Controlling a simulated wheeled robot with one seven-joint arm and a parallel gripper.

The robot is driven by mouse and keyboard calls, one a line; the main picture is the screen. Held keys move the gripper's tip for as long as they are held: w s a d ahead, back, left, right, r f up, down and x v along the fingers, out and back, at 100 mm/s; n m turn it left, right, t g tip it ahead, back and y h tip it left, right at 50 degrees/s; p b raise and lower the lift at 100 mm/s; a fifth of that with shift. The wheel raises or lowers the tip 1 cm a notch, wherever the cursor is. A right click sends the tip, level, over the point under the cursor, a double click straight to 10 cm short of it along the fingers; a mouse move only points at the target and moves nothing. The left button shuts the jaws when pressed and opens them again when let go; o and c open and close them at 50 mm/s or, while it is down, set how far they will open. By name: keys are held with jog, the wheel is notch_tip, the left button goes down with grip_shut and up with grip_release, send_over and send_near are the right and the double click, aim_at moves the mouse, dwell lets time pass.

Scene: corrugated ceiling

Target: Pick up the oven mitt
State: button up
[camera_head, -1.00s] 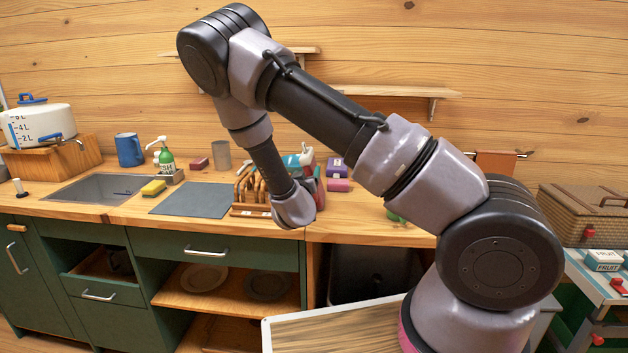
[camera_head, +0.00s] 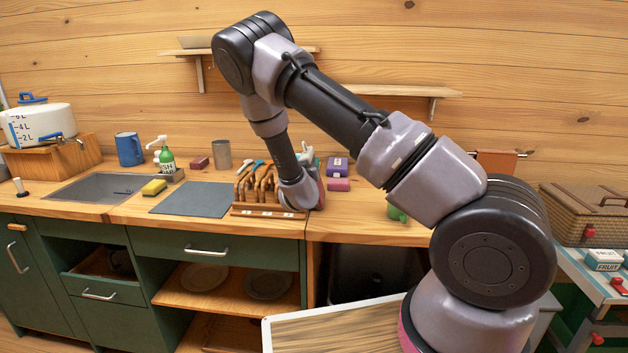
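I cannot clearly make out an oven mitt. A narrow red shape (camera_head: 321,192) shows at the right edge of my wrist, above the counter; most of it is hidden, and I cannot tell what it is or whether it is touched. My arm reaches over the counter from the right, and its wrist is just right of the wooden rack. The fingers of my gripper are hidden behind the wrist, so their opening and anything between them do not show.
The wooden counter (camera_head: 375,232) holds a wooden rack (camera_head: 252,211), a grey mat (camera_head: 193,199), a sink, a green soap bottle (camera_head: 167,161) and a purple box (camera_head: 337,166). A green mug (camera_head: 397,213) is partly behind my arm. A reddish-brown cloth (camera_head: 497,160) hangs at the back wall.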

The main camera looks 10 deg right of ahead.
grip_shut()
dwell(1.2)
